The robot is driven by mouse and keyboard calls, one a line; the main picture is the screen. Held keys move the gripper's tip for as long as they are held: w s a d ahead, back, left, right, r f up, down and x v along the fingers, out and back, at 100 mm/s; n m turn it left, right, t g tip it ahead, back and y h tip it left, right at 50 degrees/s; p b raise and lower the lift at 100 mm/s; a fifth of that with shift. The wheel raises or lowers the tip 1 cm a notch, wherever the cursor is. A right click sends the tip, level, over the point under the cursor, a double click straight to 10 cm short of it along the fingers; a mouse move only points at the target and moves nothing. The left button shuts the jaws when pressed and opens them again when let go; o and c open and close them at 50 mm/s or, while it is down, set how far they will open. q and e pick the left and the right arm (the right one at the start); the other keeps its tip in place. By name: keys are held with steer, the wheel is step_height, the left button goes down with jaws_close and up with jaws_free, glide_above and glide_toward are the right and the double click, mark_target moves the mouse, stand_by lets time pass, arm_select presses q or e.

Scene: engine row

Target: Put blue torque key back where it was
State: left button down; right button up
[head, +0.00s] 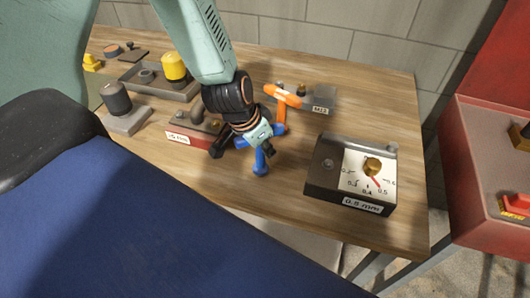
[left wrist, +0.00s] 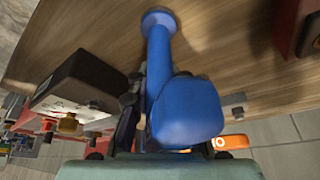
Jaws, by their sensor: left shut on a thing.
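The blue torque key (head: 260,160) has a thick blue head and a straight shaft with a round end. My left gripper (head: 243,148) is shut on it in the middle of the workbench. In the left wrist view, the blue torque key (left wrist: 185,105) fills the centre, its shaft pointing up the picture over the wood. The gripper covers part of the head, and I cannot tell whether the shaft end touches the bench. An orange key (head: 284,97) stands upright at a grey block (head: 319,101) just behind. A red block (head: 188,138) with a white label is left of the gripper. My right gripper is not in view.
A dark dial box (head: 333,188) labelled 0.5 mm stands at the bench's right. A grey tray (head: 132,80) with a yellow cylinder (head: 174,66) is at back left. A dark knob on a grey base (head: 127,121) is nearer. A red cabinet (head: 465,170) stands beyond the right edge.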

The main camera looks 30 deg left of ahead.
arm_select(q)
steer(key=shift+d+f, duration=0.1)
steer(key=shift+f, duration=0.15)
steer(key=shift+w+d, duration=0.1)
steer(key=shift+w, duration=0.1)
steer(key=shift+f, duration=0.1)
steer(key=c, duration=1.5)
jaws_free()
steer(key=shift+s, duration=0.2)
steer(key=shift+o, duration=1.4)
steer(key=shift+w, duration=0.15)
